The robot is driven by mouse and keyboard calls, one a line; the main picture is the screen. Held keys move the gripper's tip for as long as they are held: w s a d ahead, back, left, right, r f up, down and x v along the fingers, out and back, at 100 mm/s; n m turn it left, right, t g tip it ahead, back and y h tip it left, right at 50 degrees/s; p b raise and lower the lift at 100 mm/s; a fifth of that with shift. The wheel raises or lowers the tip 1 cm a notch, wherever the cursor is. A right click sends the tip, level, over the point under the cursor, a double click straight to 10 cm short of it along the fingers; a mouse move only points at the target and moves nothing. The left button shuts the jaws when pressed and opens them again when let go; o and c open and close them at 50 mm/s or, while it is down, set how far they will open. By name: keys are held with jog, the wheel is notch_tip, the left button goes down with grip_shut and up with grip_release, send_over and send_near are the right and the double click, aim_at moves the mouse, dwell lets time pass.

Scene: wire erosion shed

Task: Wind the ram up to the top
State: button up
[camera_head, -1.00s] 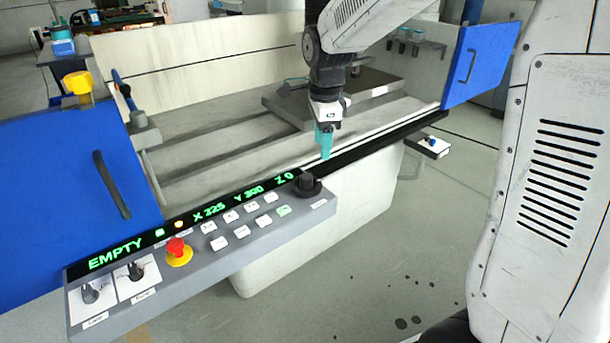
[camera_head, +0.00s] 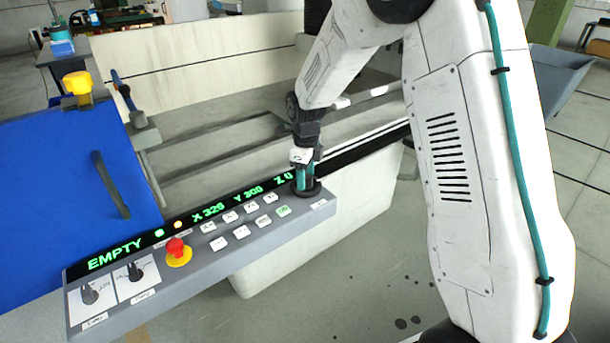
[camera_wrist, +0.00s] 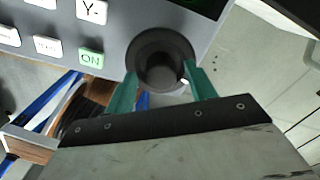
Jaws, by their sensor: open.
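The black round knob (camera_wrist: 160,60) stands at the right end of the grey control panel (camera_head: 225,262). My gripper (camera_head: 306,184) is right at the knob, its teal fingers pointing down. In the wrist view my open gripper (camera_wrist: 161,78) has one finger on each side of the knob; I cannot tell whether they touch it. A small white mark shows on the knob's edge. The ram itself is not clearly seen, with my arm covering the machine's right side.
White buttons (camera_head: 241,231) and a green ON button (camera_head: 283,211) sit left of the knob. A red emergency stop (camera_head: 177,248) and two dark switches (camera_head: 90,293) are further left. A blue door (camera_head: 75,180) stands at the left. Floor is free in front.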

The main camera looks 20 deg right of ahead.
jog(key=shift+f, duration=0.1)
jog(key=c, duration=1)
jog(key=shift+o, duration=0.2)
jog(key=shift+n, duration=0.3)
